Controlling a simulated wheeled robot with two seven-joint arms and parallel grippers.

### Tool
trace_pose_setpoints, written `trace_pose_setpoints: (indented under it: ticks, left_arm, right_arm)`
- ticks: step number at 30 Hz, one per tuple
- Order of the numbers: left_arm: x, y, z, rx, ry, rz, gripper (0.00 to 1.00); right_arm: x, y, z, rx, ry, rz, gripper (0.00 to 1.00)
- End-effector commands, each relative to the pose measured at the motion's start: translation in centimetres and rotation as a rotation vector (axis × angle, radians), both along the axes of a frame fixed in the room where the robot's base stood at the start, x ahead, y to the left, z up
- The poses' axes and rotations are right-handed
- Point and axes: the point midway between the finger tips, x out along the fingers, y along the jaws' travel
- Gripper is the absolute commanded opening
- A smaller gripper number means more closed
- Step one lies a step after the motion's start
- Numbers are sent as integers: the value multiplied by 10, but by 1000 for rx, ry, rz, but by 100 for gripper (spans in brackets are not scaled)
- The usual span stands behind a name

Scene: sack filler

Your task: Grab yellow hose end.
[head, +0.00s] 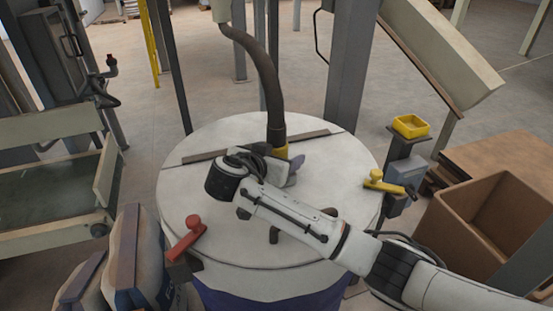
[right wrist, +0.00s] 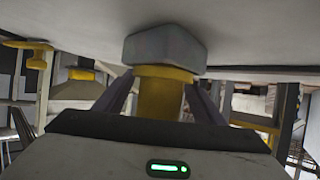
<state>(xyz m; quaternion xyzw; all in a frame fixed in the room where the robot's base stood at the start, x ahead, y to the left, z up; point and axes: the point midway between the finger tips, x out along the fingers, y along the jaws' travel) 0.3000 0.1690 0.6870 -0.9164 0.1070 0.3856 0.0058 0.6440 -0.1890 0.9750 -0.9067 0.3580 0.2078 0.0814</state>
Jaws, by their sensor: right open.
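The dark hose (head: 264,75) hangs down from above over the round white lid (head: 190,215). Its yellow end (head: 281,153) is low over the lid, partly hidden by my right gripper (head: 287,164). In the right wrist view the yellow hose end (right wrist: 160,97) stands between the two dark fingers, with a grey block-like piece (right wrist: 165,46) beyond it against the pale surface. My right gripper is open, one finger on each side of the yellow part, with gaps that look clear. My left gripper is not in view.
A red handle (head: 187,237) is at the lid's front left edge and a yellow handle (head: 383,182) at its right. A yellow tray (head: 411,126) stands on a post at right, near a brown box (head: 480,225). Filled sacks (head: 130,262) are at lower left.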

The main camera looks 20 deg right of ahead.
Motion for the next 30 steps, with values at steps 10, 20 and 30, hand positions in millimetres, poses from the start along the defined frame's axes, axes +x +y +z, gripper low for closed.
trace_pose_setpoints:
  ticks: [10, 20, 30]
  left_arm:
    - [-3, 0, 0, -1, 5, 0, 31]
    - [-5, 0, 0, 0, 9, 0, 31]
    - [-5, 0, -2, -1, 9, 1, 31]
  right_arm:
    - [8, -8, -6, 1, 0, 0, 63]
    - [8, -8, -7, 1, 3, 0, 12]
    - [8, -6, 0, 3, 2, 2, 12]
